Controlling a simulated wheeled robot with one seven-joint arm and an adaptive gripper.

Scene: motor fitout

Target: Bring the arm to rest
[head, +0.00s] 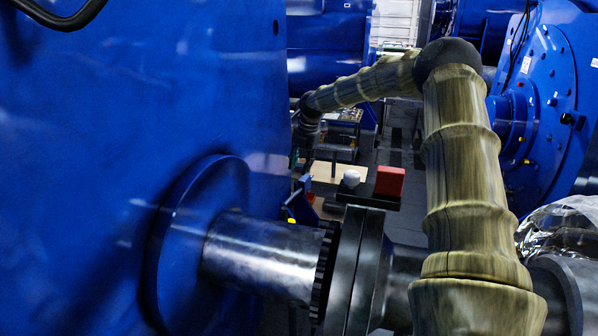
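My arm wears a tan-olive sleeve. It rises from the lower right to a dark elbow, bends there, and reaches away to the left. Its far end turns down in a dark wrist close to the edge of the large blue motor housing. My gripper (299,157) is a small dark shape below that wrist. It is far off and dim, so I cannot make out its fingers or whether it holds anything.
The blue motor housing (110,130) fills the left, with a steel shaft (262,258) and dark coupling flange (355,270) in front. A red block (390,181) and a white round item (351,178) sit on a dark surface. Another blue machine (555,95) stands right.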

